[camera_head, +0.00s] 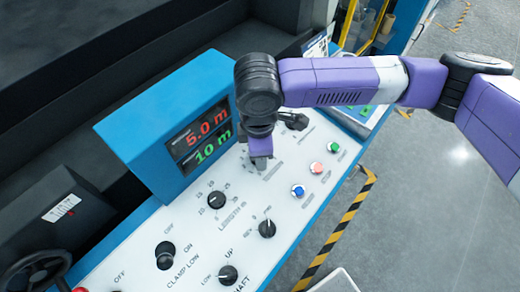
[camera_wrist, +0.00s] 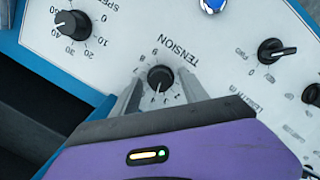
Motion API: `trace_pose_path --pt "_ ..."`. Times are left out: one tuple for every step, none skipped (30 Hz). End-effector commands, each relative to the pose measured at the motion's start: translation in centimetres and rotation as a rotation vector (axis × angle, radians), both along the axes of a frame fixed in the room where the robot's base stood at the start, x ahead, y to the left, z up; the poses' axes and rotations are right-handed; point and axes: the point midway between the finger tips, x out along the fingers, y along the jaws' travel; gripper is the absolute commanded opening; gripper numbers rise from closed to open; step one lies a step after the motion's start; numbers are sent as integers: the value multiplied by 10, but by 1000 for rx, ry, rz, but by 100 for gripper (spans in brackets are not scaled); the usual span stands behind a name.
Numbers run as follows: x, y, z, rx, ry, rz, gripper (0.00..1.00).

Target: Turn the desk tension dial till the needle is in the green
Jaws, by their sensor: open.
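The black tension dial (camera_wrist: 160,77) sits on the white desk panel under the printed word TENSION, with a numbered scale around it. Its pale pointer line faces the lower edge of the wrist view. My gripper (camera_wrist: 160,82) is open, with one grey finger on each side of the dial; I cannot tell whether either finger touches it. In the head view my gripper (camera_head: 260,162) points down at the panel and hides the dial. I cannot make out a needle or a green band in either view.
A blue display box (camera_head: 160,140) with red 5.0 m and green 10 m readouts stands close to the left of my gripper. The length dial (camera_head: 216,200), speed dial (camera_wrist: 72,22) and several coloured buttons (camera_head: 317,168) are nearby. Open floor lies to the right.

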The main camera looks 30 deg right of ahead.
Motion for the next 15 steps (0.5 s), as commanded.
trace_pose_path --pt "0 0 2 0 -1 1 52" --pt "0 1 4 0 -1 1 52" --pt "0 1 8 0 -2 1 52" --pt "-1 1 12 0 -2 1 52" --pt "-1 1 16 1 -3 1 52" --pt "-2 2 22 0 -2 2 52" --pt "-2 2 27 0 -4 2 52" --pt "-3 3 33 0 -3 1 52" --pt "-3 3 39 1 -3 0 52" --pt "-4 4 44 0 -4 0 52" --pt "-5 4 49 0 -2 1 52" --pt "-5 5 55 1 -3 1 52" --pt "-6 5 59 0 -2 1 52" --pt "-6 5 63 0 -2 1 52" --pt "-6 6 67 0 -1 1 52"
